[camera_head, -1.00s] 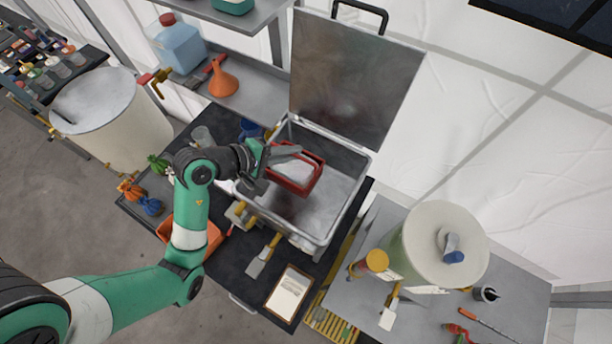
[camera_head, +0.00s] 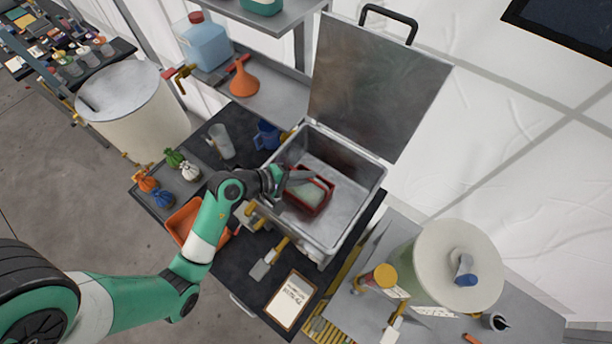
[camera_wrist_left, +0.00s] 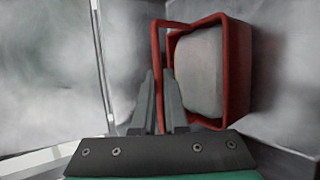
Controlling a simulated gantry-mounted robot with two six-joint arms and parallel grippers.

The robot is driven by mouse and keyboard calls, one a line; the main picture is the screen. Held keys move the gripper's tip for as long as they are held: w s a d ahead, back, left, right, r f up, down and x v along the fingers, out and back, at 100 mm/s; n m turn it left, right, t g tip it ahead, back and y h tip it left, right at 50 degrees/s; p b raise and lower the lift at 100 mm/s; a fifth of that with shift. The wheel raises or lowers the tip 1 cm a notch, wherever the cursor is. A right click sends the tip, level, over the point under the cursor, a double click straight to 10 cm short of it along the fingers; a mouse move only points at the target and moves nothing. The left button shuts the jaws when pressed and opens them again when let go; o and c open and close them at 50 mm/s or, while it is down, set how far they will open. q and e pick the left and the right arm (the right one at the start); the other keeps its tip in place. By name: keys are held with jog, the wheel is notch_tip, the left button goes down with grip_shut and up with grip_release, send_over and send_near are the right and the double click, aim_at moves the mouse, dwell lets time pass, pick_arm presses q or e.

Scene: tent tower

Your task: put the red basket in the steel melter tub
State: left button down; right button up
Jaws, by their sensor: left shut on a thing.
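The red basket (camera_head: 323,206) is inside the steel melter tub (camera_head: 347,207), toward its left side, with a pale whitish block in it. The tub's lid stands open at the back. My left gripper (camera_head: 291,180) reaches in over the tub's left rim and is shut on the basket's red handle. In the left wrist view, the fingers (camera_wrist_left: 160,88) close around the upright handle bar, left of the basket (camera_wrist_left: 240,70). I cannot tell whether the basket touches the tub floor. My right gripper is not in view.
A scraper (camera_head: 266,262) and a clipboard (camera_head: 290,300) lie in front. A white drum (camera_head: 458,265) stands right.

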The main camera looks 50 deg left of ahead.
pick_arm(q)
jog(key=c, duration=1.4)
grip_release()
jog(key=shift+f, duration=0.1)
jog(key=o, duration=0.5)
jog(key=shift+c, duration=0.2)
jog(key=shift+r, duration=0.25)
jog(key=v, duration=1.2)
jog(key=shift+f, duration=0.1)
